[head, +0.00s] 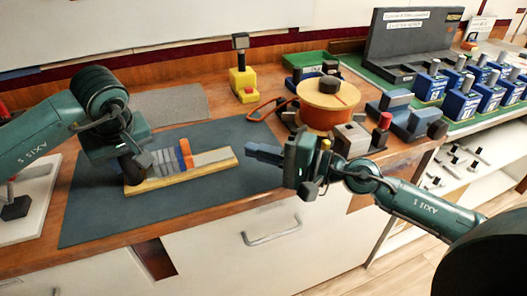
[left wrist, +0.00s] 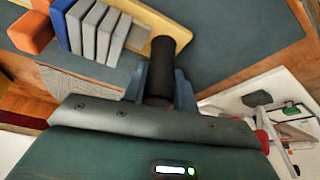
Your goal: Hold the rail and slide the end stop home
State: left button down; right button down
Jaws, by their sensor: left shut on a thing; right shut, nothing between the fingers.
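The rail (head: 213,158) lies on a yellow wooden base (head: 190,176) on the dark mat. Several grey blocks (head: 158,160) stand side by side on it, with a blue one beside the orange end stop (head: 185,150). The end stop also shows in the left wrist view (left wrist: 32,32) at upper left. Right of it, the rail is bare. My left gripper (head: 131,168) is shut on a black upright handle (left wrist: 168,65) at the base's left end. My right gripper (head: 255,151) is shut and empty, just right of the rail's right end.
An orange spool (head: 328,102) with a cable stands behind my right gripper. A yellow-and-black device (head: 243,82) stands behind the mat (head: 88,212). Blue-grey blocks stand at right, and blue breakers (head: 431,85) sit in a green tray. The mat in front of the rail is clear.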

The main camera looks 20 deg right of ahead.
jog(key=shift+s+d, duration=0.3)
jog(key=shift+s, duration=0.05)
pick_arm(q)
jog(key=c, duration=1)
grip_release()
jog(key=shift+c, duration=0.2)
